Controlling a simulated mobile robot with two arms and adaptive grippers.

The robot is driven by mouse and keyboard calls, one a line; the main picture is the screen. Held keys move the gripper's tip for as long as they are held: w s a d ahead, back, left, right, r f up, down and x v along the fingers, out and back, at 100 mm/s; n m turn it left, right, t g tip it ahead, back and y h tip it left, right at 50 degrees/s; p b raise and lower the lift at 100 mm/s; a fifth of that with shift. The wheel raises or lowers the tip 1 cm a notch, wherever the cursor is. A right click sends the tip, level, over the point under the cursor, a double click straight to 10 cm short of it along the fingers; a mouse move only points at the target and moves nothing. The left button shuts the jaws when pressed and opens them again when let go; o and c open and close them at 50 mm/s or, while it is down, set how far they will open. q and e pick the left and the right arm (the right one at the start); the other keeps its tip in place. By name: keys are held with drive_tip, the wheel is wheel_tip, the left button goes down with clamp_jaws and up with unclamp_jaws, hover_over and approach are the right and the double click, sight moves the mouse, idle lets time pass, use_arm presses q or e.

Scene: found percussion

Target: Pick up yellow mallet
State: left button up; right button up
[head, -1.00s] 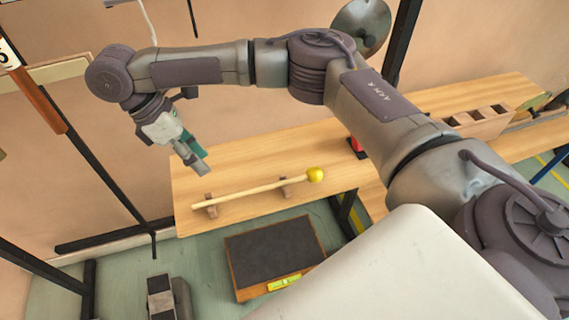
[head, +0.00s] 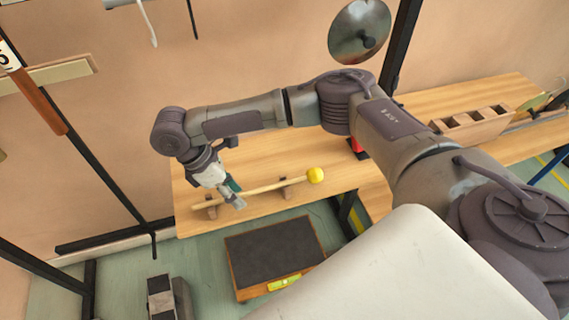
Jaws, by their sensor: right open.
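The yellow mallet (head: 315,175) has a round yellow head and a long pale wooden stick. It lies across two small wooden rests (head: 286,190) on the wooden bench (head: 345,200), with its head to the right. My right gripper (head: 236,197) is open and points down at the stick, left of its middle. The fingers overlap the stick in the head view, hiding a short part of it. I cannot tell whether they touch it or straddle it. My left gripper is not in view.
A red object (head: 356,146) stands on the bench behind the mallet, partly hidden by my arm. A slotted wooden block (head: 474,126) lies farther right. A metal disc (head: 359,32) hangs at the back. A dark-topped platform (head: 275,254) stands on the floor in front.

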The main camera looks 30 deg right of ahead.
clamp_jaws()
idle(0.5)
